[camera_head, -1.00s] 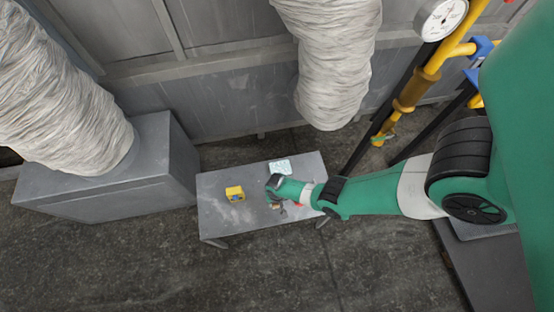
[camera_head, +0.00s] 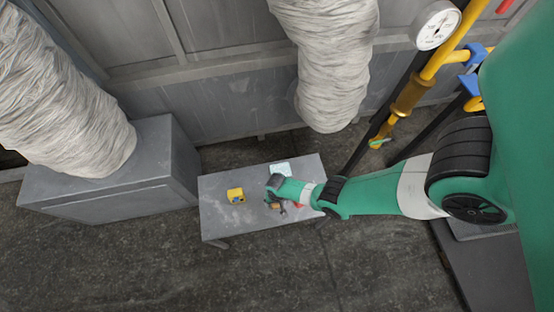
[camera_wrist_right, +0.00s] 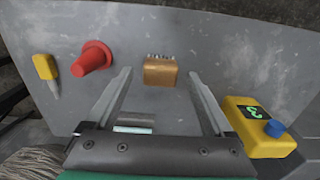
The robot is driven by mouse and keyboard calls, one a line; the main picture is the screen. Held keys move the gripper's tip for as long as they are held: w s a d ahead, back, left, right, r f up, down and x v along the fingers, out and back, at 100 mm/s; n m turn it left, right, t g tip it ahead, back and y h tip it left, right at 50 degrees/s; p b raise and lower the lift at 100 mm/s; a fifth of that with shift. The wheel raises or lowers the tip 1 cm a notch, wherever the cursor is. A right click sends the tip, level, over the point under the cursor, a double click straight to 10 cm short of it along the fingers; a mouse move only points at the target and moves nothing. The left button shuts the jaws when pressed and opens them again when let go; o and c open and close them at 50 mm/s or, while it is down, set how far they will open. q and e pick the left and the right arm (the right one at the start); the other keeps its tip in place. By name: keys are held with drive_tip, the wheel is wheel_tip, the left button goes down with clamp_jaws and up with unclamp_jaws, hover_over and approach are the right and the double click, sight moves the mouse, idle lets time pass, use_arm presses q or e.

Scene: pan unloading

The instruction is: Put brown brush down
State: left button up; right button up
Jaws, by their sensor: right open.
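The brown brush (camera_wrist_right: 160,72) is a small block with pale bristles along one edge. In the right wrist view it sits on the grey table (camera_wrist_right: 235,50), between the two fingers of my right gripper (camera_wrist_right: 161,76). The fingers are spread wide, with a visible gap to the brush on each side. In the head view my right gripper (camera_head: 279,204) is over the right half of the table (camera_head: 222,213); the brush (camera_head: 275,206) shows there only as a tiny brownish patch. My left gripper is not in view.
A yellow box (camera_wrist_right: 258,140) with a blue knob lies right of the fingers in the wrist view. A red cone-shaped thing (camera_wrist_right: 92,58) and a yellow-ended tool (camera_wrist_right: 45,68) lie left. A silvery piece (camera_wrist_right: 134,122) shows near the palm. A pale sheet (camera_head: 280,170) lies at the table's back.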

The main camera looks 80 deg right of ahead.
wheel_tip(320, 180, up, 10)
drive_tip(key=p, duration=0.8)
drive_tip(key=shift+f, duration=0.1)
